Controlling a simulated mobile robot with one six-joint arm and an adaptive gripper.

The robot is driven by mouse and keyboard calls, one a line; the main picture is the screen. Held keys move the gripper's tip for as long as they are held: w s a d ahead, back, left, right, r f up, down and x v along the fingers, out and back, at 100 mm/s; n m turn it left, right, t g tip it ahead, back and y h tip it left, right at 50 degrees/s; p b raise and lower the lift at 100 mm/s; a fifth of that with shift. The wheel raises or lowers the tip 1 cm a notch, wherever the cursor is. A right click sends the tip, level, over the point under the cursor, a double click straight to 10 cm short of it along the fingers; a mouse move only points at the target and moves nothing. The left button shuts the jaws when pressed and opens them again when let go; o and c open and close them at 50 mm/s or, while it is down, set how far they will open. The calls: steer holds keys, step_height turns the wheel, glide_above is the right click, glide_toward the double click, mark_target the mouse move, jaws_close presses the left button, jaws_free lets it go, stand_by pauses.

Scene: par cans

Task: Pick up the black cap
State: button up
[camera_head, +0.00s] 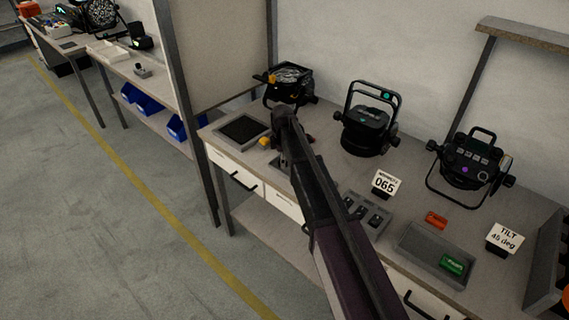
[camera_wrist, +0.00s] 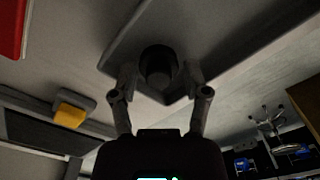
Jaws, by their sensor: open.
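The black cap (camera_wrist: 158,62) shows in the wrist view as a dark round cylinder over a grey tray-like surface (camera_wrist: 115,52). My gripper (camera_wrist: 160,77) is open, with one finger on each side of the cap. A narrow gap seems to show between the cap and each finger; contact is hard to judge in the dim light. In the head view my arm reaches over the workbench (camera_head: 334,170), and its dark links hide the cap and most of the gripper.
A yellow piece on a grey block (camera_wrist: 70,113) lies near the gripper. A tray with a dark mat (camera_head: 243,130) lies left of it. Stage lamps (camera_head: 367,120) stand along the back.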

steer(key=c, duration=0.4)
stand_by(0.3)
steer(key=shift+r, duration=0.2)
step_height(320, 180, up, 3)
steer(key=p, duration=0.3)
steer(key=shift+f, duration=0.1)
steer(key=s+d, duration=0.1)
steer(key=s, duration=0.4)
steer(key=s+d+r+p, duration=0.1)
steer(key=s, duration=0.4)
steer(key=s+d+r+p, duration=0.1)
steer(key=s, duration=0.4)
steer(key=shift+s+d, duration=0.25)
steer(key=shift+s, duration=0.1)
steer(key=shift+f, duration=0.1)
